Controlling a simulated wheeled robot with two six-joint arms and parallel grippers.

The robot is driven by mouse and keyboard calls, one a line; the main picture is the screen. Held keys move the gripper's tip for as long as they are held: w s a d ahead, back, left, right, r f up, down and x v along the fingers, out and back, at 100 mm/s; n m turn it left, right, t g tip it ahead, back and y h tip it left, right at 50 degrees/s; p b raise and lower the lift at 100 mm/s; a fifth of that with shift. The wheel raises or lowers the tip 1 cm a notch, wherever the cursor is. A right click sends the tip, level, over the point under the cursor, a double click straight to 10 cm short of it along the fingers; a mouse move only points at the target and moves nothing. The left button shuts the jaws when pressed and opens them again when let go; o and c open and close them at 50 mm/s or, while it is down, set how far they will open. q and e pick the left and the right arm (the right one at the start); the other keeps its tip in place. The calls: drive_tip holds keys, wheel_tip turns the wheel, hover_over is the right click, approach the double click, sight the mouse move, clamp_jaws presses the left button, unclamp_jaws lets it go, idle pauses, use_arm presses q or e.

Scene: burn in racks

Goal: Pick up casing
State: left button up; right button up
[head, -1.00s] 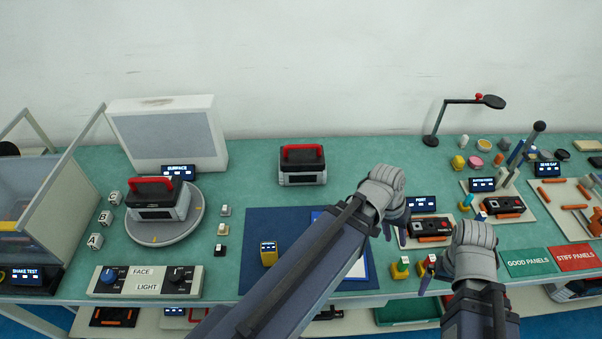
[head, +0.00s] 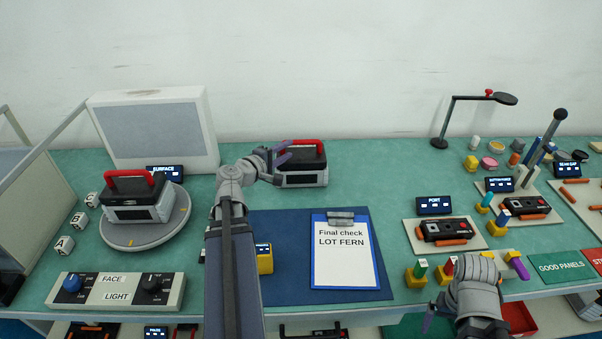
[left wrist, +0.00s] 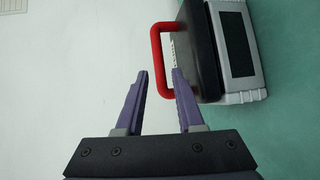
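A casing (head: 303,166) with a dark top, grey body and red handle stands upright at the back middle of the green bench. It also shows in the left wrist view (left wrist: 233,50), turned on its side there, with the red handle (left wrist: 158,60) just beyond my fingers. My left gripper (head: 281,162) is open at the casing's left side, its fingers apart and empty in the left wrist view (left wrist: 157,77). A second similar casing (head: 140,198) sits on the round grey turntable at left. My right gripper (head: 472,291) is open and empty over the front right of the bench.
A grey panel box (head: 150,132) stands behind the turntable (head: 118,232). A control box with knobs (head: 115,291) is at front left. A clipboard (head: 345,252) lies on the blue mat. A desk lamp (head: 440,142) and small parts stand at right.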

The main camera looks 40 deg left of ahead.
sight(295, 142)
use_arm(q)
drive_tip(key=shift+n+y, duration=0.4)
drive_tip(key=shift+a+b+x, duration=0.2)
drive_tip(key=shift+b+x, duration=0.1)
drive_tip(key=shift+x, duration=0.9)
drive_tip(key=shift+a+b+x, duration=0.15)
drive_tip(key=shift+b+x, duration=0.1)
drive_tip(key=shift+x, duration=0.95)
drive_tip(key=shift+a+b+x, duration=0.2)
drive_tip(key=shift+b+x, duration=0.1)
drive_tip(key=shift+x, duration=0.9)
drive_tip(key=shift+s, duration=0.1)
drive_tip(key=shift+c, duration=0.3)
clamp_jaws()
